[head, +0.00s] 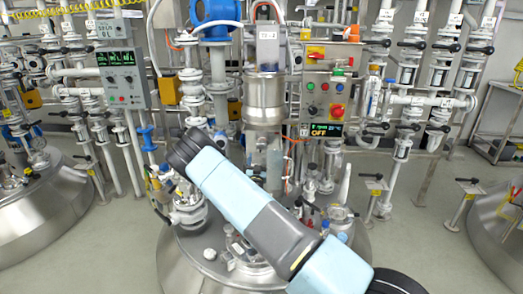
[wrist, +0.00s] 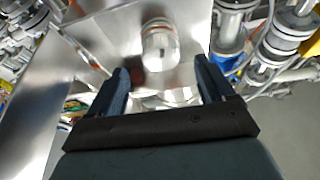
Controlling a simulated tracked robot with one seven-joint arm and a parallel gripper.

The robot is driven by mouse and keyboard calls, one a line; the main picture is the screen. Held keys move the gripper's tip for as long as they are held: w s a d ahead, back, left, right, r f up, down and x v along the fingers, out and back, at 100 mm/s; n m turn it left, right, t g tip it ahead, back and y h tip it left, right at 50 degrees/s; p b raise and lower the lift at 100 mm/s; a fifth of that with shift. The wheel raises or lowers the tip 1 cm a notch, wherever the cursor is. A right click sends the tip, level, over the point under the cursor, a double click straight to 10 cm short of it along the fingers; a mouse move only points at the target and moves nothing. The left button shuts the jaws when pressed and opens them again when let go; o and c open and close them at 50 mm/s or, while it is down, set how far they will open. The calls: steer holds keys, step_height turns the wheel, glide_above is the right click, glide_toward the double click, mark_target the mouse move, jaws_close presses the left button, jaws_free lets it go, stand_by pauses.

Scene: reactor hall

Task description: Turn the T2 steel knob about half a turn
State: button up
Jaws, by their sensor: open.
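In the wrist view, my gripper (wrist: 165,88) is open, its two dark fingers apart with nothing held between them. Beyond the fingertips a short, shiny steel cylinder (wrist: 160,45) stands on a steel surface (wrist: 115,25), apart from the fingers. No label shows on it, so I cannot tell whether it is the T2 knob. In the head view, a grey control box (head: 123,78) at left has lit green displays and small knobs below them; their labels are too small to read. My arm crosses the middle of the head view, and my gripper cannot be made out there.
A second panel (head: 326,100) carries coloured buttons and a display reading OFF. The steel vessel (head: 185,262) under my arm has crowded fittings on its lid. Pipes and valves line the back.

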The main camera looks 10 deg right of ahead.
mark_target(261, 150)
steer(key=shift+x, duration=3.5)
steer(key=shift+c, duration=0.2)
steer(key=c, duration=0.9)
